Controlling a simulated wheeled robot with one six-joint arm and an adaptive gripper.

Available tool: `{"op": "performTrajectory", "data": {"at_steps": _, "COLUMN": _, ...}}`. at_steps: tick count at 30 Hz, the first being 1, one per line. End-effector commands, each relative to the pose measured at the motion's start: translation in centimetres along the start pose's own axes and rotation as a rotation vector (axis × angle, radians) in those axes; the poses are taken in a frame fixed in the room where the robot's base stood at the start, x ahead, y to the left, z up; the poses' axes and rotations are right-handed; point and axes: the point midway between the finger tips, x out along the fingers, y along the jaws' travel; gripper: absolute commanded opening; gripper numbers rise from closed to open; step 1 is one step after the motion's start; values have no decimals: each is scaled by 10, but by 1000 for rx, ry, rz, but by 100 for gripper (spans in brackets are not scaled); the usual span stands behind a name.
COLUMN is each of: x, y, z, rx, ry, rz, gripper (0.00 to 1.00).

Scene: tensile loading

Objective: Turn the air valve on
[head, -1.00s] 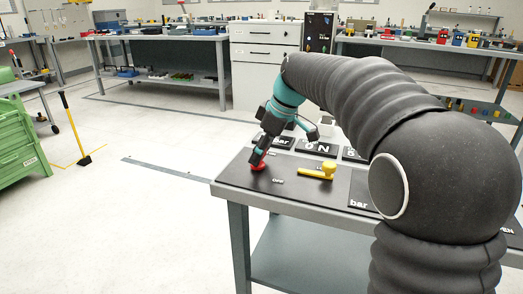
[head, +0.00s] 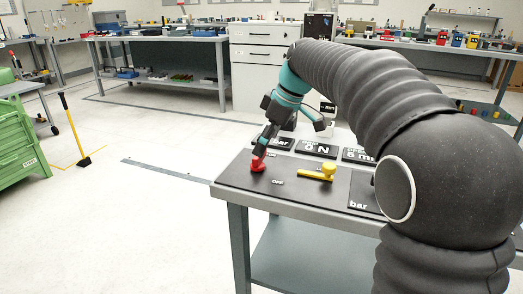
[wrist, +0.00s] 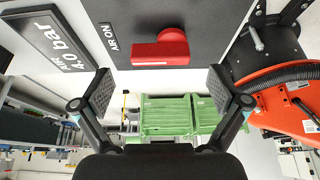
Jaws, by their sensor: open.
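The red air valve (head: 257,165) stands on the dark panel (head: 232,178) at the left end of the bench. In the wrist view the red valve handle (wrist: 160,50) has a round hub, and its bar reaches left toward an "AIR ON" label (wrist: 110,37). My gripper (head: 266,148) is just above the valve in the head view. In the wrist view my gripper (wrist: 158,92) is open, with a finger on either side and nothing between them. The handle appears beyond the fingertips, apart from them. A display (wrist: 55,42) reads "AIR 4.0 bar".
A yellow lever (head: 318,173) sits on the panel right of the valve, with an "OFF" label (head: 278,182) nearby. Several dark displays (head: 316,149) stand behind it. The floor between is open.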

Motion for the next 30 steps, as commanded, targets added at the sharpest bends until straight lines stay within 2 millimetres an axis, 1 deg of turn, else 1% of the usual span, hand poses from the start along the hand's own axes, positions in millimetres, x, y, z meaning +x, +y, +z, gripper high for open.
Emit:
{"op": "performTrajectory", "data": {"at_steps": 1, "x": -12, "y": 1, "z": 0, "rx": 0, "ry": 2, "rz": 3, "gripper": 98}}
{"op": "performTrajectory", "data": {"at_steps": 6, "x": -45, "y": 1, "z": 0, "rx": 0, "ry": 1, "rz": 2, "gripper": 98}}
{"op": "performTrajectory", "data": {"at_steps": 9, "x": -62, "y": 0, "z": 0, "rx": 0, "ry": 0, "rz": 1, "gripper": 98}}
{"op": "performTrajectory", "data": {"at_steps": 13, "x": -77, "y": 1, "z": 0, "rx": 0, "ry": 1, "rz": 1, "gripper": 98}}
{"op": "performTrajectory", "data": {"at_steps": 18, "x": -86, "y": 0, "z": 0, "rx": -1, "ry": 0, "rz": -1, "gripper": 98}}
{"op": "performTrajectory", "data": {"at_steps": 27, "x": -87, "y": 0, "z": 0, "rx": 0, "ry": -1, "rz": -1, "gripper": 98}}
{"op": "performTrajectory", "data": {"at_steps": 30, "x": -88, "y": -4, "z": 3, "rx": 17, "ry": -3, "rz": 6, "gripper": 98}}
